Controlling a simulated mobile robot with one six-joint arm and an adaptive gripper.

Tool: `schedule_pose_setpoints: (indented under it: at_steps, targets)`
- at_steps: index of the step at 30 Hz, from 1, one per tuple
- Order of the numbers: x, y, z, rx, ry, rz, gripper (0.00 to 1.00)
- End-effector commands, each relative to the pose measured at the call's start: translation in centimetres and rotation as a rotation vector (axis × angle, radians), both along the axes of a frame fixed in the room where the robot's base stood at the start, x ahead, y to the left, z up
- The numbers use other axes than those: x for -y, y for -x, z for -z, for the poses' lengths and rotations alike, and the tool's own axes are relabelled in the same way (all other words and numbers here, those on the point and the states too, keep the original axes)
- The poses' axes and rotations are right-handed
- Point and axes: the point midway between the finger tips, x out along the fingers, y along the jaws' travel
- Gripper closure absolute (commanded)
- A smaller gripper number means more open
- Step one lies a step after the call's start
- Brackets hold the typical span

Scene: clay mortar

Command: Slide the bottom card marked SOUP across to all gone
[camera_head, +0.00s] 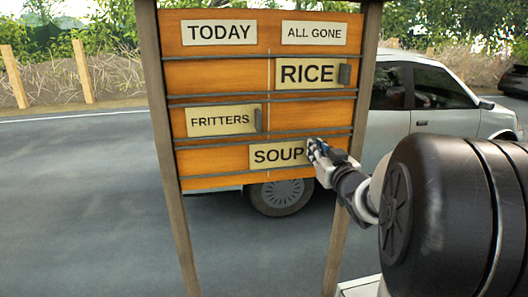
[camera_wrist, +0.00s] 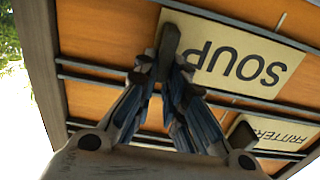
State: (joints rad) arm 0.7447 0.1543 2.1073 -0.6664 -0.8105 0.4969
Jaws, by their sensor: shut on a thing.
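The SOUP card (camera_head: 275,155) sits in the bottom row of the orange wooden board, straddling the middle line between the TODAY (camera_head: 219,32) and ALL GONE (camera_head: 314,33) columns. My gripper (camera_head: 317,152) is at the card's right end and covers that end in the head view. In the wrist view the SOUP card (camera_wrist: 245,62) appears upside down. There my gripper (camera_wrist: 166,72) is shut on the card's dark upright handle (camera_wrist: 169,42).
The RICE card (camera_head: 306,73) is in the ALL GONE column, in the top row. The FRITTERS card (camera_head: 220,120) is in the TODAY column, in the middle row. Dark rails (camera_head: 210,101) separate the rows. Wooden posts (camera_head: 169,130) flank the board. A parked car stands behind.

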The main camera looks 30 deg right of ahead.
Motion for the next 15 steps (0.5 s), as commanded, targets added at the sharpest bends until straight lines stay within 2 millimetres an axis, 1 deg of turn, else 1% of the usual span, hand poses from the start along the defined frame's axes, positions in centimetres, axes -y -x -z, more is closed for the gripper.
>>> schedule_pose_setpoints:
  at_steps: [1, 6, 10, 15]
  targets:
    - [1.6, 0.5, -0.1, -0.003, -0.002, 0.008, 1.00]
    - [4.8, 1.4, -0.1, -0.003, -0.002, 0.005, 1.00]
    - [6.2, 1.8, -0.1, -0.002, -0.001, 0.003, 1.00]
    - [7.0, 2.0, -0.1, 0.000, -0.001, 0.001, 1.00]
